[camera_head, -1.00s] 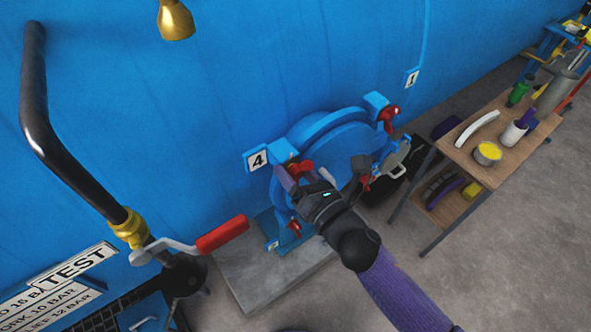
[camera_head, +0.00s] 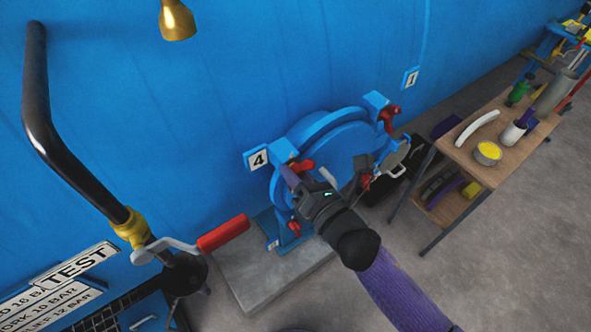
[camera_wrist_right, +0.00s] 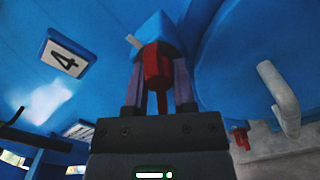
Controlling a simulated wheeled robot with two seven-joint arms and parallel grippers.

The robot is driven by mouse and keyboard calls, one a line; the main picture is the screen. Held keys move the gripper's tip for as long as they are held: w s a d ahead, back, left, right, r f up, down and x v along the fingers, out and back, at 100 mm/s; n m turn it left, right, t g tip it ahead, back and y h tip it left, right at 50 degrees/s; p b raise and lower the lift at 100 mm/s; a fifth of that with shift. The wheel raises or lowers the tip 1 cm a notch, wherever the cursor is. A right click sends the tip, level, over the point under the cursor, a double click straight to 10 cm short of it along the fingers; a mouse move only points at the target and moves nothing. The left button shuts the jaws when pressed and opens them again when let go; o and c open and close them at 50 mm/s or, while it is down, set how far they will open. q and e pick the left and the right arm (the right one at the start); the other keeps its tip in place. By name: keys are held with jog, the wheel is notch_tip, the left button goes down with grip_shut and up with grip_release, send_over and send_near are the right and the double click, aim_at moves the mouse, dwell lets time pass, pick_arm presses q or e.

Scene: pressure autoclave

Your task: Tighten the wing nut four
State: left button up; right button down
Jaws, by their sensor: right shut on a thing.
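Wing nut four (camera_head: 304,166) is red and sits at the blue clamp lug beside the "4" plate (camera_head: 258,160), on the upper left rim of the round blue door (camera_head: 340,150). My right gripper (camera_head: 292,176) reaches it from the lower right. In the right wrist view, the red nut (camera_wrist_right: 157,66) stands between the two purple fingers (camera_wrist_right: 157,85), and the gripper is shut on it. The fingers hide part of the nut. My left gripper is not in view.
Other red wing nuts sit around the door, one by plate "1" (camera_head: 389,115). A red-handled lever (camera_head: 222,233) and black pipe (camera_head: 70,150) stand at left. A wooden table (camera_head: 465,150) stands at right.

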jog(key=m+p, duration=0.1)
jog(key=m, duration=0.3)
jog(key=shift+r, duration=0.1)
jog(key=m+p, duration=0.1)
jog(key=m, duration=0.2)
jog(key=shift+s+a+r+m, duration=0.1)
jog(key=shift+m, duration=0.3)
jog(key=m+p, duration=0.2)
jog(key=m, duration=0.5)
jog(key=shift+r, duration=0.15)
jog(key=m+p, duration=0.1)
jog(key=m, duration=0.6)
jog(key=shift+r+m+p, duration=0.1)
jog(key=shift+m+p, duration=0.2)
jog(key=shift+p, duration=0.05)
jog(key=m, duration=0.3)
jog(key=shift+d, duration=0.2)
jog(key=shift+m+p, duration=0.3)
jog(key=shift+m, duration=1.4)
